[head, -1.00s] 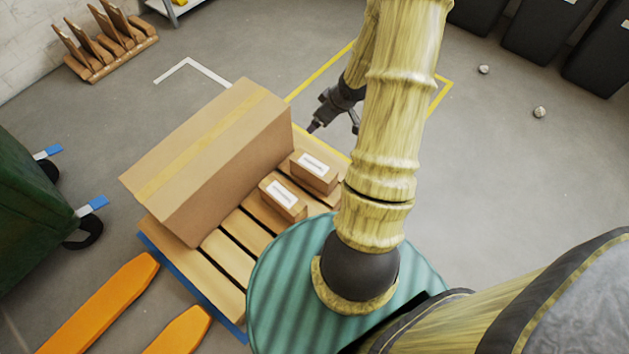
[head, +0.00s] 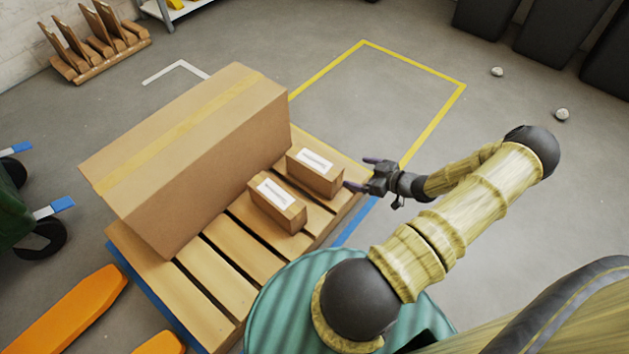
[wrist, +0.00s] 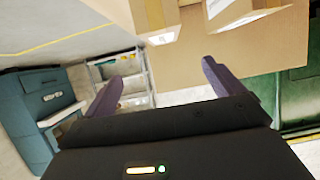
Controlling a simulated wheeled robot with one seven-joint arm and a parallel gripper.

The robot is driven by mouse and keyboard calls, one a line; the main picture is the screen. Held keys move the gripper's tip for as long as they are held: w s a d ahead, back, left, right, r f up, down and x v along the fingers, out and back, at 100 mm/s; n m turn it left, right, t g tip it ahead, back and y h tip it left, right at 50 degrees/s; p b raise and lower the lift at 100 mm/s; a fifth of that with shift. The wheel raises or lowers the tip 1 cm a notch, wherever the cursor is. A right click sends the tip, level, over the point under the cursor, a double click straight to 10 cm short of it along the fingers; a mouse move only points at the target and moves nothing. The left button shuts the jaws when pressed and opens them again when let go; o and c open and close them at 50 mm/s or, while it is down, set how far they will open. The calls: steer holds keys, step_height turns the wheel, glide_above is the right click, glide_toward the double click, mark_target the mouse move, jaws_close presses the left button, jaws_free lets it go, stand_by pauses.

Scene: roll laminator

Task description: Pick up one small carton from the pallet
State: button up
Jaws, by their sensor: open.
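Two small cartons with white labels sit side by side on the wooden pallet (head: 192,282). The far small carton (head: 325,181) is by the pallet's right edge, and the near small carton (head: 291,213) is to its lower left. My gripper (head: 357,174) is open and empty, just right of the far carton, its fingers pointing left toward it. In the wrist view my two fingers (wrist: 160,88) are spread with nothing between them. The cartons show at the top of that view, one (wrist: 154,15) cut by the edge, the other (wrist: 235,12) further right.
A large taped carton (head: 215,160) fills the pallet's left side, close to the small cartons. A teal ribbed drum (head: 275,310) stands at the pallet's front right. Orange forks (head: 80,310) lie at lower left. Floor inside the yellow outline (head: 370,95) is clear.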

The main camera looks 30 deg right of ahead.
steer(key=shift+s+f, duration=0.1)
steer(key=shift+f, duration=0.05)
steer(key=b, duration=0.6)
glide_toward(316, 161)
steer(key=x, duration=0.3)
steer(key=shift+d+f, duration=0.15)
steer(key=shift+f, duration=0.3)
steer(key=shift+w+r, duration=0.1)
steer(key=shift+w, duration=0.25)
steer(key=b+x, duration=0.4)
steer(key=x, duration=0.1)
steer(key=shift+a, duration=0.4)
steer(key=shift+r, duration=0.1)
steer(key=shift+c, duration=0.2)
